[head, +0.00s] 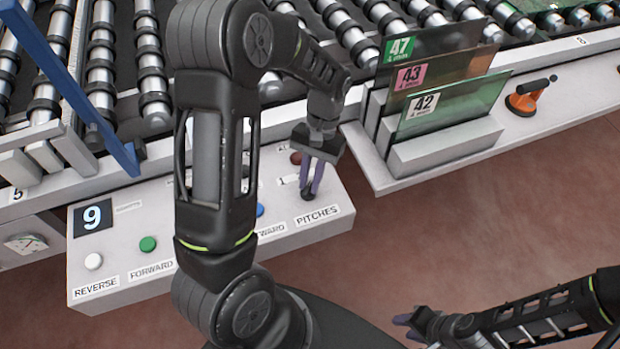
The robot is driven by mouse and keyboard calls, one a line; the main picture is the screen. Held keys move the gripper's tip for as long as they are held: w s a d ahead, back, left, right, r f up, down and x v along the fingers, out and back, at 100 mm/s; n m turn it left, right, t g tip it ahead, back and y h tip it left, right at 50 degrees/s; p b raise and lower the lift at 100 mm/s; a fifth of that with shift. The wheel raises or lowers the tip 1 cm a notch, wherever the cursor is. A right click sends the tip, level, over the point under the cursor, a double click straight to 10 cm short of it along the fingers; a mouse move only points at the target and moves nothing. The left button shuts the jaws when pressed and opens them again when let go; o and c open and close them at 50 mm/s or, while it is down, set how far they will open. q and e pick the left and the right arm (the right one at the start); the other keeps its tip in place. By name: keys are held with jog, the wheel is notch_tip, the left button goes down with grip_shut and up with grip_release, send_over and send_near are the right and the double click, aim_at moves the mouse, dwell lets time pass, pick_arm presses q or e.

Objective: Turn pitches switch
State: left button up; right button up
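The pitches switch (307,194) is a small dark knob on the white control panel (180,287), just above the label "PITCHES" (317,216). My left gripper (309,187) points down at it, its two purple fingers apart with their tips at the knob. Whether the fingers press on the knob, and which way the knob is turned, I cannot tell. My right gripper (408,327) is low in the picture, right of the panel, with its fingers apart and nothing seen between them.
The panel also has a white button (93,261), a green button (148,244), a blue button (260,210), a red button (296,158) and a display (93,216) reading 9. A rack (445,150) with numbered glass sheets and an orange-based handle (521,102) stand to the right. Rollers lie behind.

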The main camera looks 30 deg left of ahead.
pick_arm(q)
jog(key=o, duration=0.3)
jog(key=b+v, duration=0.1)
jog(key=v, duration=0.6)
jog(key=shift+r, duration=0.35)
jog(key=shift+w, duration=0.1)
